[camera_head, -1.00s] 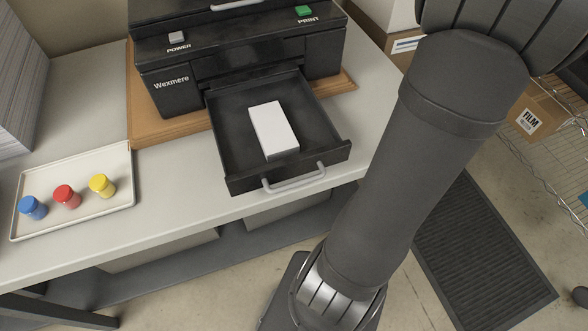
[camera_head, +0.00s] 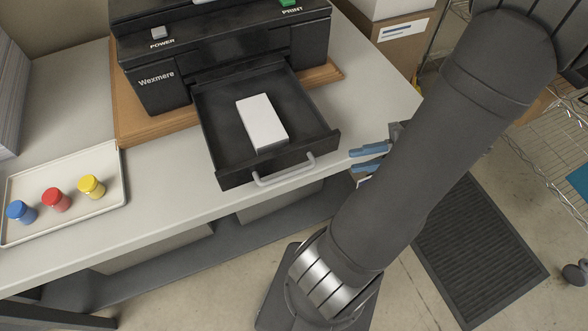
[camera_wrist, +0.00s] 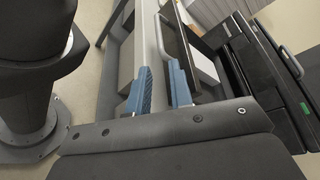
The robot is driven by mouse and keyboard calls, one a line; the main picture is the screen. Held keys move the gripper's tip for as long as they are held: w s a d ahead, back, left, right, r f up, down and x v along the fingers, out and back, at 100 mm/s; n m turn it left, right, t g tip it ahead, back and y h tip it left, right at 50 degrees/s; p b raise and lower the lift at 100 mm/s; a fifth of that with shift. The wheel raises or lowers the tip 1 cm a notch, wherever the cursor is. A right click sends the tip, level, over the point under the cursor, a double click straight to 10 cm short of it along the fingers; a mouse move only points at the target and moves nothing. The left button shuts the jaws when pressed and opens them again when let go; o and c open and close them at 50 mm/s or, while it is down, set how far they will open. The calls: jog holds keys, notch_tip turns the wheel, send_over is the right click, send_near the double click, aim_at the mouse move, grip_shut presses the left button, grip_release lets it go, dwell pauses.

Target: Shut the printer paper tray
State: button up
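The black Wexmere printer (camera_head: 160,90) stands on the table with its paper tray (camera_head: 215,120) pulled out toward the front. A white paper stack (camera_head: 262,122) lies in the tray, and a grey handle (camera_head: 285,173) is on the tray's front. My gripper (camera_head: 368,159), with blue fingers, is just right of the tray's front corner in the head view and appears apart from it. In the wrist view the gripper (camera_wrist: 160,92) is open, with a clear gap between its fingers. The printer body (camera_wrist: 270,85) is at the right there. My arm hides part of the gripper.
A pale tray (camera_head: 95,208) at the left holds blue, red and yellow bottles. A brown board (camera_head: 128,125) lies under the printer. Boxes (camera_head: 400,45) and a wire rack (camera_head: 550,150) stand at the right. The floor in front of the tray is open.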

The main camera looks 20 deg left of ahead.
aim_at(301, 171)
jog(key=x, duration=1.4)
jog(key=shift+a, duration=0.1)
grip_shut()
